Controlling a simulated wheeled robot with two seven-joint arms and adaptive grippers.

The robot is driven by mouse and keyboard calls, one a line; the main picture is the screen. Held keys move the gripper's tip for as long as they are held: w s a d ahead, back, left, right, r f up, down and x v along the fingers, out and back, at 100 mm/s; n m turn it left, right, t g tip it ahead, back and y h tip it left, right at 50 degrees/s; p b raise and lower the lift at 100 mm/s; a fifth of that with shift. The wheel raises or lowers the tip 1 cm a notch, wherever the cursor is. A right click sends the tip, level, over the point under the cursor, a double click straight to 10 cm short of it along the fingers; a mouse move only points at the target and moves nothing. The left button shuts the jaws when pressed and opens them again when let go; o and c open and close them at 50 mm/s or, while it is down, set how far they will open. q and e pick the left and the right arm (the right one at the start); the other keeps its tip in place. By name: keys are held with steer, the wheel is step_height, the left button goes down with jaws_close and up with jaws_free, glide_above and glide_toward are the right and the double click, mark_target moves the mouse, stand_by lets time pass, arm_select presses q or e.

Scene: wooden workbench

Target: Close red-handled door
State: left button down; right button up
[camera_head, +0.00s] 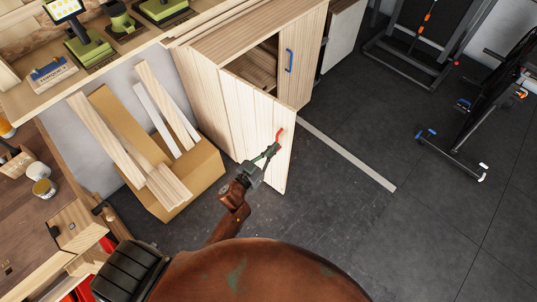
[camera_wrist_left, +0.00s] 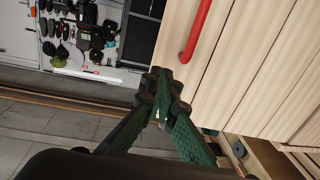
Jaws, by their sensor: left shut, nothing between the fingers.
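The red-handled door (camera_head: 256,122) is a light wooden panel standing open, swung out from the cabinet (camera_head: 215,45). Its red handle (camera_head: 279,135) is near the door's free edge. In the left wrist view the red handle (camera_wrist_left: 197,30) shows on the pale panel (camera_wrist_left: 240,60). My left gripper (camera_head: 272,150) is shut and empty, with its fingertips close to the door face just below the handle. In the left wrist view its shut fingertips (camera_wrist_left: 160,80) are below the handle's lower end. I cannot tell whether they touch the panel. My right gripper is not in view.
The blue-handled door (camera_head: 300,60) beside the opening looks shut. A cardboard box (camera_head: 205,170) with wooden boards stands left of the open door. A workbench (camera_head: 30,225) is at the left.

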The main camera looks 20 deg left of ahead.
mark_target(289, 131)
arm_select(q)
steer(key=b+x, duration=0.1)
steer(key=x, duration=0.5)
steer(key=shift+f, duration=0.15)
steer(key=shift+w+d+b, duration=0.15)
steer(key=shift+w+b, duration=0.15)
steer(key=shift+w, duration=0.4)
